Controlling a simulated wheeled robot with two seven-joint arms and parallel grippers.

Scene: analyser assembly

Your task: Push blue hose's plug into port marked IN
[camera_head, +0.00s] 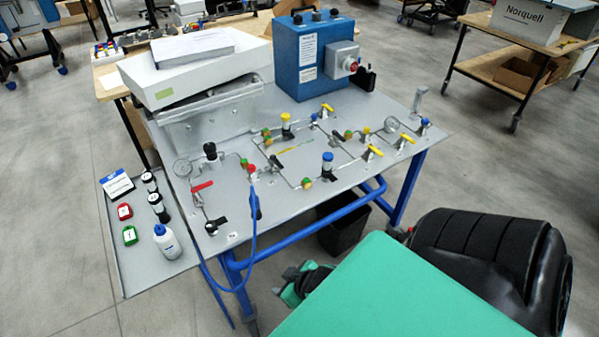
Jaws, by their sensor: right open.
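The blue hose (253,226) hangs over the front left edge of the grey bench panel (275,215) and loops down beside the blue frame. Its upper end is near a red fitting and a dark part at the panel's left half; I cannot make out the plug clearly. A small white label (232,237) sits by the panel's front edge, its text too small to read, so I cannot tell which port is marked IN. My right gripper (284,291) is open, low in front of the bench, below panel height and apart from the hose. My left gripper is out of view.
A blue box unit (310,55) and a white tray (190,72) stand at the panel's back. Valves and gauges cover the panel. A side shelf (140,262) holds a bottle (167,241) and small containers. A dark bin (342,228) is under the bench. Floor at left is clear.

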